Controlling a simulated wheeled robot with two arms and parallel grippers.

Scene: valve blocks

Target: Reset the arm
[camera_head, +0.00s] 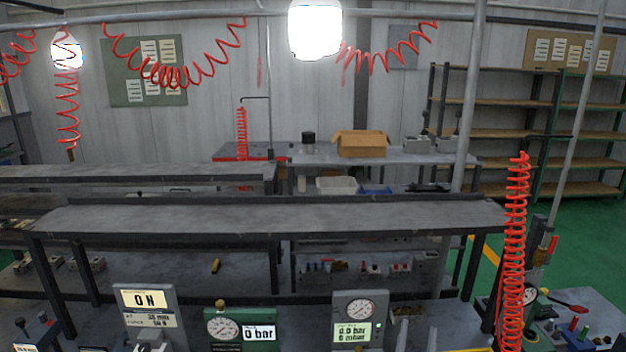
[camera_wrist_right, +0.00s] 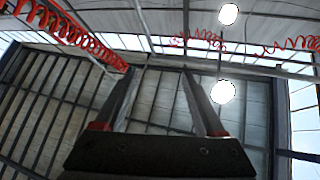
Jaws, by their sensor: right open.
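My right gripper (camera_wrist_right: 161,74) shows in the right wrist view, with its two dark fingers apart and nothing between them. It points up toward the roof, and red patches show at the base of the fingers. I cannot clearly make out either gripper in the head view. My left gripper is not in view.
A workbench with a raised grey shelf (camera_head: 270,216) stands ahead, with gauge panels such as the green one (camera_head: 240,328) along its front. A red coiled hose (camera_head: 513,250) hangs at the right. Green floor (camera_head: 560,238) is open at the right, before shelving (camera_head: 500,133).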

